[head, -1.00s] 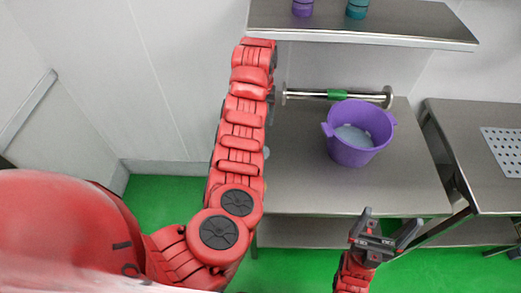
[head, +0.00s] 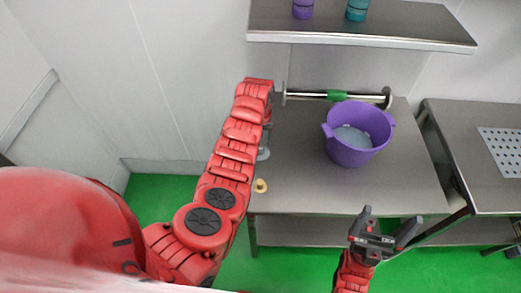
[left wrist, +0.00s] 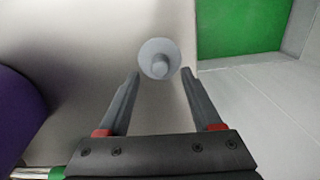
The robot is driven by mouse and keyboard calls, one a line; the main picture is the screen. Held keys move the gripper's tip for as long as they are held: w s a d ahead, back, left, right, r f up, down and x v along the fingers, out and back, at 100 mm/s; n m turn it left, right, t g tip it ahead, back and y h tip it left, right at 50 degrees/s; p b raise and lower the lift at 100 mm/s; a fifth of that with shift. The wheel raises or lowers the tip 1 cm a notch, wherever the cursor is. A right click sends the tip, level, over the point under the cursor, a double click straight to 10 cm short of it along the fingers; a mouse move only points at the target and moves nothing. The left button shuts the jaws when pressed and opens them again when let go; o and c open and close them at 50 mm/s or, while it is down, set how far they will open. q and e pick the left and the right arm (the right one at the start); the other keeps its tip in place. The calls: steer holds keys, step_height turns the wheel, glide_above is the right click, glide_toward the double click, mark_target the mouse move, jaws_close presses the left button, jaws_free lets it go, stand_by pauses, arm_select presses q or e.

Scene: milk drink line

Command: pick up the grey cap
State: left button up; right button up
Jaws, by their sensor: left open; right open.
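The grey cap (left wrist: 158,60) is a round disc with a short knob on the table in the left wrist view. It lies just beyond and between the fingertips of my left gripper (left wrist: 161,74), which is open and empty. In the head view the grey cap (head: 263,153) shows partly beside my left arm near the table's left side. There my left gripper is mostly hidden by my arm. My right gripper (head: 390,222) is open and empty in front of the table's front edge.
A purple bucket (head: 350,157) with pale contents stands on the metal table (head: 300,190). A small tan piece (head: 260,186) lies near the front left corner. A metal bar with a green band (head: 337,95) is at the back, below a shelf (head: 370,37) holding purple and teal items.

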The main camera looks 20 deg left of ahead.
mark_target(261, 147)
arm_select(q)
steer(key=shift+s+f+p, duration=0.1)
steer(key=shift+f+p, duration=0.45)
steer(key=shift+f, duration=0.4)
steer(key=shift+f+b, duration=0.3)
steer(key=shift+f, duration=1)
jaws_close()
